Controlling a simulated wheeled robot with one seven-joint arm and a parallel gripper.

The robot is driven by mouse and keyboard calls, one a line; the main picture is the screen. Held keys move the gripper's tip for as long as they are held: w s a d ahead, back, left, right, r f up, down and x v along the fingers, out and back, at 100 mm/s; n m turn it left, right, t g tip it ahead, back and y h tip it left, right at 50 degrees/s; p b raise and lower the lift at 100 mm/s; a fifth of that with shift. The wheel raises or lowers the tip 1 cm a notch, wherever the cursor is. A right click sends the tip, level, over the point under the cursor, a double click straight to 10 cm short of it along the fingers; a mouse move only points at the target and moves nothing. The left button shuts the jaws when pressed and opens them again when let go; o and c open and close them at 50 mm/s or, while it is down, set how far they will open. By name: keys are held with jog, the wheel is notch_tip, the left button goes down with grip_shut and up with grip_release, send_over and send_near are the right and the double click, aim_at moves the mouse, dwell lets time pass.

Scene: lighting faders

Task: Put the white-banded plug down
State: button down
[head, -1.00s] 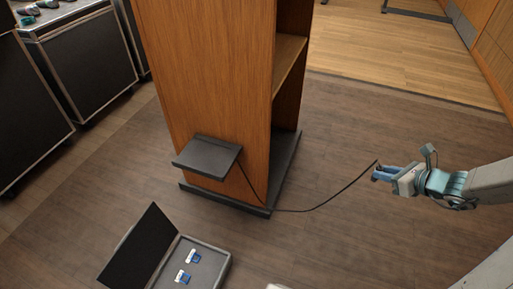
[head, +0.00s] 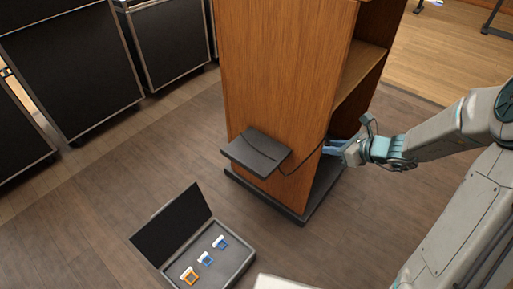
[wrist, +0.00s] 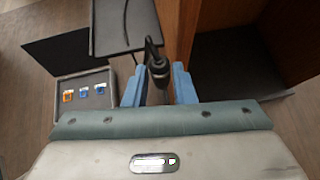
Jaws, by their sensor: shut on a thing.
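My gripper (head: 330,147) is at the right side of the wooden lectern, beside its open lower bay. In the wrist view the gripper (wrist: 158,88) is shut on a dark plug (wrist: 157,70), which sits between the blue fingers. A black cable (head: 308,163) runs from the plug to the small dark shelf (head: 256,152) on the lectern's front. The shelf also shows in the wrist view (wrist: 108,32), left of the plug and apart from it. I cannot make out a white band on the plug.
An open case (head: 238,262) lies on the floor at the front, with orange and blue white-topped pieces inside. The wooden lectern (head: 285,80) stands on a dark base (head: 318,200). Black flight cases (head: 75,75) stand at the back left. Floor around the case is clear.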

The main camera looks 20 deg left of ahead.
jog(key=s+a+r+n+g+p, duration=0.1)
jog(key=s+a+r, duration=0.1)
jog(key=a, duration=0.5)
jog(key=s+a+r+n, duration=0.1)
jog(key=s+a, duration=0.1)
jog(key=a, duration=0.5)
jog(key=b, duration=0.3)
send_over(262, 152)
notch_tip(262, 152, down, 7)
jog(key=shift+s+f+y+b, duration=0.1)
jog(key=shift+f+y+b, duration=0.3)
jog(key=shift+f+b, duration=1.15)
jog(key=shift+f, duration=0.35)
jog(key=shift+f, duration=0.25)
jog(key=c, duration=1.2)
grip_release()
